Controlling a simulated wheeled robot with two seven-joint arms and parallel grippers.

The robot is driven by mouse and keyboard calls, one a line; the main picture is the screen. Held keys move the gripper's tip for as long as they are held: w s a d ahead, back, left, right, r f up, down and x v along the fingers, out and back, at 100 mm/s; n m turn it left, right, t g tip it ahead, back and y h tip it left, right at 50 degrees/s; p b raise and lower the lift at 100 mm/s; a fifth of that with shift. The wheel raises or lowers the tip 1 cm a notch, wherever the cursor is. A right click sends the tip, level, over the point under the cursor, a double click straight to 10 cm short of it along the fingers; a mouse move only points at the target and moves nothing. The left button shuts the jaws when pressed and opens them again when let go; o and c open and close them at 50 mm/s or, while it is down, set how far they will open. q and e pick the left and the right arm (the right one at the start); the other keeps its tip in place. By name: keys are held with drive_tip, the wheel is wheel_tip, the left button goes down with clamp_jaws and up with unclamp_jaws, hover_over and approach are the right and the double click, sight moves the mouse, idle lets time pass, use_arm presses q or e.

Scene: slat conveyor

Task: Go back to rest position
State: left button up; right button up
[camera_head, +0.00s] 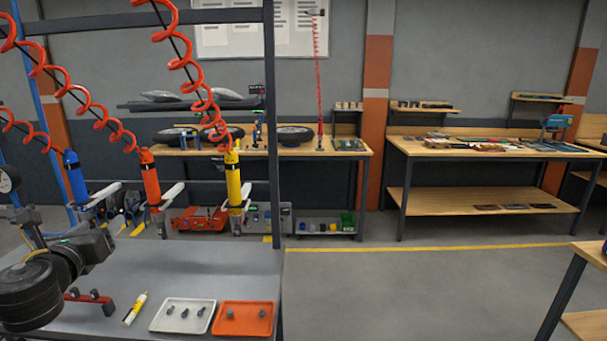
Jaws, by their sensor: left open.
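My left gripper (26,222) is at the far left, above the grey workbench (185,268). Its dark wrist fills the lower left corner, and the fingers are small and partly cut off by the picture edge. It is open, and I see nothing held in it. My right gripper is not in view. Blue (75,178), orange (151,178) and yellow (233,178) hanging tools are on red coiled hoses over the bench, apart from the gripper.
On the bench are a white tray (158,324) and an orange tray (221,325) with small parts, a yellow-white tube (135,308) and a red rack (96,299). A dark frame post (273,150) stands at the bench's right. Open floor (385,290) lies beyond.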

use_arm(q)
drive_tip(key=s+d+f+n+g+h, duration=0.1)
drive_tip(key=s+d+f+n+g, duration=0.2)
drive_tip(key=f, duration=0.5)
drive_tip(key=s+d+f+n, duration=0.1)
drive_tip(key=d+f+n, duration=0.2)
drive_tip(key=f+n, duration=0.35)
drive_tip(key=s+d+f+n+g+h, duration=0.1)
drive_tip(key=s+d+f+n+g, duration=0.15)
drive_tip(key=f, duration=0.65)
drive_tip(key=s+d+f+n+g+h, duration=0.1)
drive_tip(key=s+d+f+n+g, duration=0.35)
drive_tip(key=s+f+n, duration=0.65)
drive_tip(key=s+d+f+n+g+h, duration=0.1)
drive_tip(key=s+d+f+n+g, duration=0.35)
drive_tip(key=s+f+n, duration=0.6)
drive_tip(key=s+f+m, duration=0.2)
drive_tip(key=f, duration=1)
drive_tip(key=s+f+m, duration=0.2)
drive_tip(key=f, duration=1)
drive_tip(key=s+a+f+g, duration=0.1)
drive_tip(key=s+a+f, duration=0.1)
drive_tip(key=s+f, duration=1.3)
drive_tip(key=shift+s+a+g, duration=0.25)
drive_tip(key=shift+s+g, duration=0.1)
drive_tip(key=shift+s, duration=0.45)
